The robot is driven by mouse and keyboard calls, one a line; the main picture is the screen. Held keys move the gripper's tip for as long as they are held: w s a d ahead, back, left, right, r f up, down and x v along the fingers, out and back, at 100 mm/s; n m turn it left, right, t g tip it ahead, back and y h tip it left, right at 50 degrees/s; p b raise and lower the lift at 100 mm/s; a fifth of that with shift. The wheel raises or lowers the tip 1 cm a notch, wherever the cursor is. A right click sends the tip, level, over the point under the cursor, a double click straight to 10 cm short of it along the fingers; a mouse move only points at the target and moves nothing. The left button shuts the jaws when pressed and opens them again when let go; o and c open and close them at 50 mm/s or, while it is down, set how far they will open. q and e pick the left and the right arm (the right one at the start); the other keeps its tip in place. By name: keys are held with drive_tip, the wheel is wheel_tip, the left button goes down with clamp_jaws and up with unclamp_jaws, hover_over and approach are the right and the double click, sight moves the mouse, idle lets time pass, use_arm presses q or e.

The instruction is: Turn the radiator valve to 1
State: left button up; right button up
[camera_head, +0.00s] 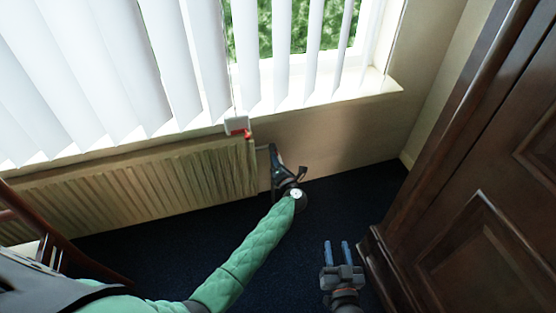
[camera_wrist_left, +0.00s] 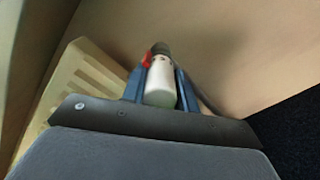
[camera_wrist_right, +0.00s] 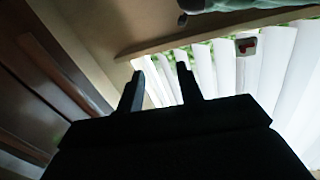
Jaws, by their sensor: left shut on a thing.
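The radiator valve (camera_wrist_left: 160,85) is a white, rounded knob with a red mark near its far end in the left wrist view. Small dark marks are on its far end, too small to read. My left gripper (camera_wrist_left: 162,72) has its two blue fingers on either side of the knob, shut on it. In the head view, my left gripper (camera_head: 281,168) is at the right end of the radiator (camera_head: 140,178), and it hides the knob. My right gripper (camera_head: 337,248) is open and empty, low over the dark floor; its parted fingers also show in the right wrist view (camera_wrist_right: 160,75).
A white and red item (camera_head: 236,125) is on the window sill (camera_head: 330,105) above the radiator's right end. White vertical blinds (camera_head: 180,60) hang over the window. A dark wood cabinet (camera_head: 470,190) stands close to my right gripper. Dark carpet (camera_head: 350,205) is clear between them and the wall.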

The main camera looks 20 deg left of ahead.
use_arm(q)
drive_tip(key=shift+r+m+p, duration=0.1)
drive_tip(key=shift+m+p, duration=0.5)
drive_tip(key=shift+p, duration=0.05)
drive_tip(key=shift+m+p, duration=0.5)
drive_tip(key=shift+p, duration=0.05)
use_arm(e)
drive_tip(key=s+d+f+g+h, duration=0.1)
drive_tip(key=s+f+g, duration=0.5)
drive_tip(key=f, duration=0.6)
drive_tip(key=s+d+f+g+h, duration=0.1)
drive_tip(key=s+f+g, duration=0.3)
drive_tip(key=s+f, duration=0.7)
use_arm(q)
drive_tip(key=m+p, duration=0.5)
drive_tip(key=shift+d+r+p, duration=0.1)
drive_tip(key=shift+p, duration=0.25)
drive_tip(key=shift+m+p, duration=0.85)
drive_tip(key=shift+m, duration=0.35)
drive_tip(key=shift+m+p, duration=0.5)
drive_tip(key=shift+m, duration=0.2)
drive_tip(key=shift+f+m, duration=0.2)
drive_tip(key=shift+m, duration=0.1)
use_arm(e)
drive_tip(key=w+r, duration=0.3)
drive_tip(key=r, duration=1)
drive_tip(key=shift+w+a+r+g, duration=0.3)
drive_tip(key=shift+w+a+r, duration=0.05)
drive_tip(key=shift+a+r, duration=0.05)
